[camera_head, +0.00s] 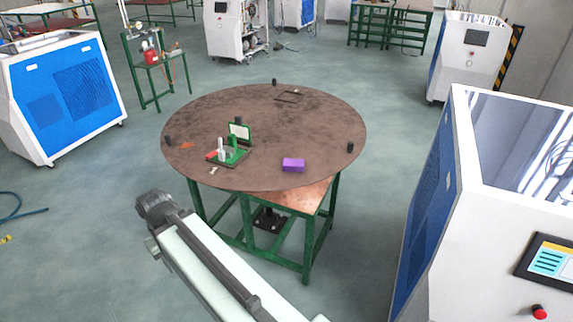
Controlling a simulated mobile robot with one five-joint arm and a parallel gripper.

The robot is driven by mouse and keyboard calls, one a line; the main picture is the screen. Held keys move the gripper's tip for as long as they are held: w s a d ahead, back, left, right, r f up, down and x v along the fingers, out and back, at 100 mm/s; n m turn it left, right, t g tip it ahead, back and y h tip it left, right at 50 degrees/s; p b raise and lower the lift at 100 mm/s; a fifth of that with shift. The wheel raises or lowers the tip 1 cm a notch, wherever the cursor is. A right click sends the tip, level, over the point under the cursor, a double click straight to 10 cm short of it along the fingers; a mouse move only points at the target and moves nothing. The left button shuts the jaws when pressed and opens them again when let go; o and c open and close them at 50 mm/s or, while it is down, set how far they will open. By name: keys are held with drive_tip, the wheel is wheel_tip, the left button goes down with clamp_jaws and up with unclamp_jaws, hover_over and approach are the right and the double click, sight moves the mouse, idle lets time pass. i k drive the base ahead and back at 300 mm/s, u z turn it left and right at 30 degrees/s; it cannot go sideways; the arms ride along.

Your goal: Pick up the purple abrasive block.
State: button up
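The purple abrasive block (293,165) lies on the round brown table (300,125), near its front edge and right of the middle. It is in full view with nothing touching it. My arm comes up from the bottom of the picture toward the left. Its dark end (157,207) shows in front of the table's left front side, apart from the block and to its left. I cannot make out the gripper fingers, so whether they are open or shut does not show.
A green holder (236,150) with white and green bottles stands left of the block. Small black posts (350,147) stand around the table's rim. A white and blue machine (480,200) stands close on the right, another (65,95) at the left. Floor left of the table is mostly clear.

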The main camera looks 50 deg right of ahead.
sight(289, 165)
drive_tip(key=u, duration=0.05)
drive_tip(key=i, duration=0.95)
drive_tip(key=z, duration=0.05)
